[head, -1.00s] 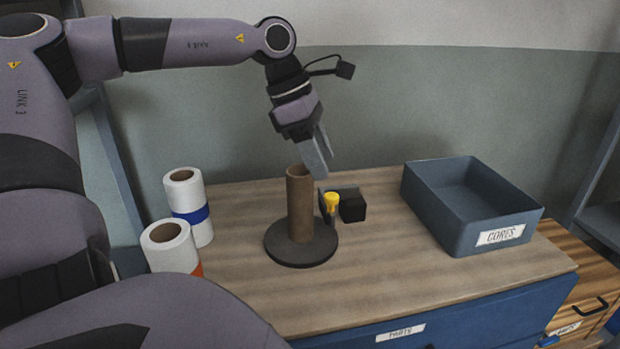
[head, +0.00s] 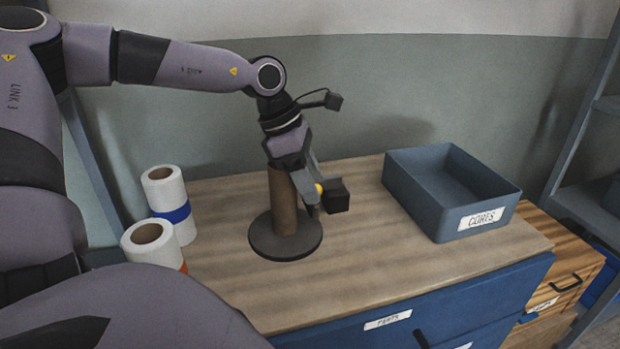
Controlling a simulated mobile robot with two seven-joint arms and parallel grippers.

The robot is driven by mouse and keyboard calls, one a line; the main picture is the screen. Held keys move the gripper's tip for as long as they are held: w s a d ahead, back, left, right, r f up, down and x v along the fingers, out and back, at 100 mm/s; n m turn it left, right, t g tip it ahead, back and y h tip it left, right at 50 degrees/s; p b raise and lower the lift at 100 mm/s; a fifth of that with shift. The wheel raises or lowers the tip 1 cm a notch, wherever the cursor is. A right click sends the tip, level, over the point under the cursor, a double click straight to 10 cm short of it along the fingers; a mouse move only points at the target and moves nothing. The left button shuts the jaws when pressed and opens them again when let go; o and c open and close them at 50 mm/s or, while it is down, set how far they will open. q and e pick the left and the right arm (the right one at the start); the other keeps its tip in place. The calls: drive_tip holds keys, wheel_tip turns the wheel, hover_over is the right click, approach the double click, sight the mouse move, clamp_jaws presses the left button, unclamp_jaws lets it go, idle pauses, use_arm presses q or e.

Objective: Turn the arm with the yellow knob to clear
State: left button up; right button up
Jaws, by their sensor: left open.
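A brown cardboard core (head: 283,205) stands upright on a round dark base (head: 285,246) on the bench. The yellow knob (head: 319,188) shows as a small spot beside the core, mostly hidden by my left gripper's fingers. The arm that bears it is also hidden. A black block (head: 336,196) is just right of the knob. My left gripper (head: 313,203) points down at the knob, with its fingers apart around or beside it; I cannot tell whether they touch it. My right gripper is not in view.
A blue-grey bin (head: 428,208) labelled CORES stands at the right of the wooden bench top (head: 385,268). Two white rolls, one with a blue band (head: 165,188) and one with an orange band (head: 150,243), stand at the left. The front of the bench top is clear.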

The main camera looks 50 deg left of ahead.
use_arm(q)
clamp_jaws()
drive_tip(key=shift+f, duration=0.1)
